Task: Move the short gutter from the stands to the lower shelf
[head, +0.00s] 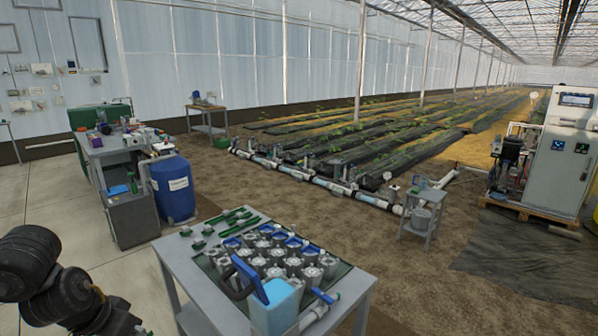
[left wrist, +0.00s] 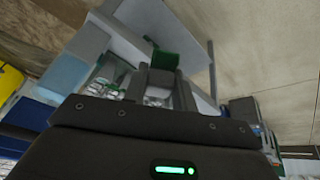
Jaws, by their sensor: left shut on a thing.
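My left arm enters the head view at the lower left, but its gripper is outside that view. In the left wrist view my left gripper (left wrist: 163,80) is shut on a small green piece (left wrist: 166,59) at its fingertips. Most of that piece is hidden by the fingers, and I cannot tell what it belongs to. A pale grey surface lies behind it. I cannot make out the short gutter, its stands or the lower shelf for certain in either view. My right gripper is in neither view.
A grey table (head: 180,262) in front carries several grey canisters (head: 283,262), green tools (head: 236,216) and a light blue container (head: 272,306). A blue barrel (head: 173,190) stands beside a workbench (head: 130,215). A small grey stand (head: 425,215) is at the right. Bare floor lies at the left.

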